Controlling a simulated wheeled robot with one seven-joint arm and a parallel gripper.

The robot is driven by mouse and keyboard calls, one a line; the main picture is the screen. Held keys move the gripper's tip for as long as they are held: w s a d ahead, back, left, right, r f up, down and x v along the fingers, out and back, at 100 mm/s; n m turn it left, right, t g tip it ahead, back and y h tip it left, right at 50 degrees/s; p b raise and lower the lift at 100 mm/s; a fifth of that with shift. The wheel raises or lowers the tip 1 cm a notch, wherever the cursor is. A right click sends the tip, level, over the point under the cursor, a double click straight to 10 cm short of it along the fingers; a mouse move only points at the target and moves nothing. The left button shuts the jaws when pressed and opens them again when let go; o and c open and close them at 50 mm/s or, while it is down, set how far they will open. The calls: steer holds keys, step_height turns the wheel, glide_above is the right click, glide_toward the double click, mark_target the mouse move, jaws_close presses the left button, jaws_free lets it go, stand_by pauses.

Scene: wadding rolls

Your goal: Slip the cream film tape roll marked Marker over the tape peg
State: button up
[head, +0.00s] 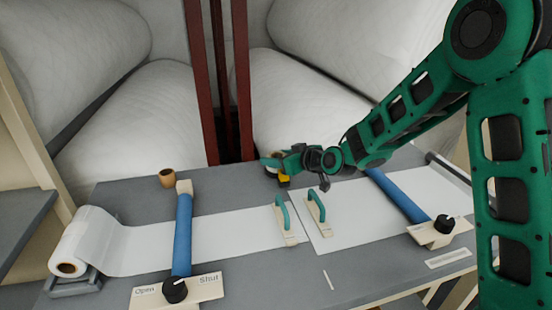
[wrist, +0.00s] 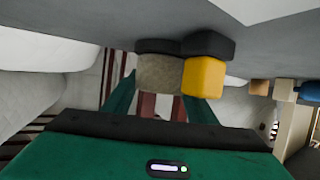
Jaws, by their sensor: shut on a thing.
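My gripper (head: 277,163) is low over the back of the grey bench in the head view. In the wrist view its green fingers (wrist: 160,98) are shut on a dull cream, mottled piece with a dark end, which looks like the cream film tape roll (wrist: 159,74). No Marker label can be read. A yellow block-like piece (wrist: 203,77) with a dark end sits right beside it, and also shows under the gripper in the head view (head: 284,179). Whether the two touch, I cannot tell. I cannot make out the tape peg for certain.
A small brown hollow cylinder (head: 167,179) stands at the back left of the bench (head: 240,187). Blue bars (head: 183,235) cross the white film (head: 225,233), which runs from a roll (head: 82,245). Two green handles (head: 316,205) stand mid-bench. Large white rolls (head: 150,115) and red posts lie behind.

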steer(key=shift+f, duration=0.1)
steer(key=o, duration=0.8)
steer(key=shift+v, duration=5.5)
